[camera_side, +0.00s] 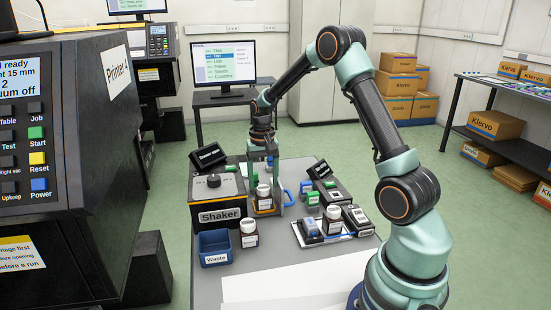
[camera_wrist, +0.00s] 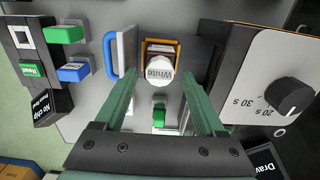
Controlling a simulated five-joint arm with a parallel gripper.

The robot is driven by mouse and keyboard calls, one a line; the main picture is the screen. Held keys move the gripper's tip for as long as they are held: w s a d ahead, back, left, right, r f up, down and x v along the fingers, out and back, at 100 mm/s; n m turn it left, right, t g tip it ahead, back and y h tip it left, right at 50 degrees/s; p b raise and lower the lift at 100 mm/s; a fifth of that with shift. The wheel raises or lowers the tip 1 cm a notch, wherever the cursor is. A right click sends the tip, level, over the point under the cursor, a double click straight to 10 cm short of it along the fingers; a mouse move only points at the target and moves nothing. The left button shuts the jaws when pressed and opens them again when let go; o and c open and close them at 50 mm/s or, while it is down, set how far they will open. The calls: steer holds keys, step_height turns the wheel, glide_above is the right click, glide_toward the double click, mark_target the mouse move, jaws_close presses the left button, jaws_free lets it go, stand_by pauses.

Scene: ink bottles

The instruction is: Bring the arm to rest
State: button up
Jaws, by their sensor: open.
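My gripper (camera_side: 263,172) points down over the work table, beside the Shaker. In the wrist view its two green fingers (camera_wrist: 160,82) are spread apart, with nothing held between them. A bottle with a white cap marked White (camera_wrist: 159,72) stands in an orange-edged holder (camera_wrist: 176,42), just past the fingertips. The same bottle (camera_side: 263,191) shows below my gripper in the side view. Whether a finger touches it I cannot tell.
The Shaker (camera_side: 220,217) stands left of my gripper. A blue Waste bin (camera_side: 214,248) and another white-capped bottle (camera_side: 249,229) are in front. More bottles (camera_side: 333,214) and black devices (camera_side: 352,214) stand to the right. Printer 4 (camera_side: 90,150) fills the left. White sheets (camera_side: 290,285) lie in front.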

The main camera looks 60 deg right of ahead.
steer(key=shift+d+r, duration=0.15)
steer(key=shift+r, duration=0.5)
steer(key=shift+r, duration=0.1)
steer(key=shift+a+r, duration=0.25)
steer(key=shift+r, duration=0.05)
steer(key=s+a+r+n+t, duration=0.2)
steer(key=s+a+r+n, duration=0.15)
steer(key=a+r, duration=0.65)
steer(key=s+a+r+n+t, duration=0.3)
steer(key=s+a+r+n, duration=0.2)
steer(key=s+a, duration=0.3)
steer(key=shift+s+a+t, duration=0.3)
steer(key=shift+s+a, duration=0.05)
steer(key=shift+s, duration=0.55)
steer(key=shift+n, duration=0.25)
